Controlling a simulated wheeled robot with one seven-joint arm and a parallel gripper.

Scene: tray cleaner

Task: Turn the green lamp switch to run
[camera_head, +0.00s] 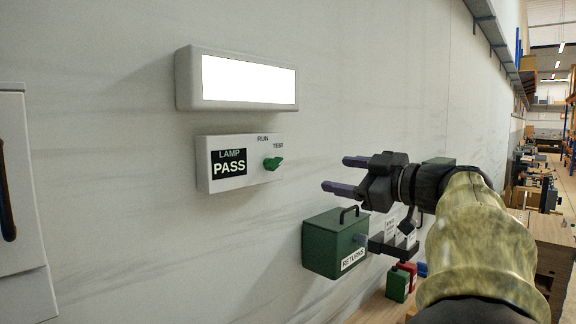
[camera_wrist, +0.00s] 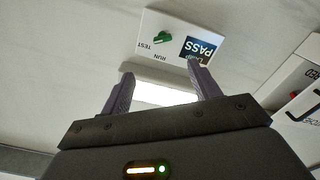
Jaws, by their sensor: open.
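The green lamp switch (camera_head: 273,163) is a small knob on the right part of a white wall box (camera_head: 211,183). The box carries the words LAMP and PASS, with RUN above and TEST at the upper right of the knob. The knob's pointed end appears turned toward TEST. In the wrist view the green switch (camera_wrist: 162,39) and box (camera_wrist: 176,22) appear upside down, beyond the fingers. My gripper (camera_head: 340,175) is open and empty, to the right of the switch and apart from it. Its two fingers also show in the wrist view (camera_wrist: 160,88).
A white lit panel (camera_head: 248,80) is fixed above the box. A green RETURNS box (camera_head: 325,245) is below my gripper, near small red and green containers (camera_head: 400,280). A white cabinet with a dark handle (camera_head: 22,220) stands at the left. The wall between gripper and switch is clear.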

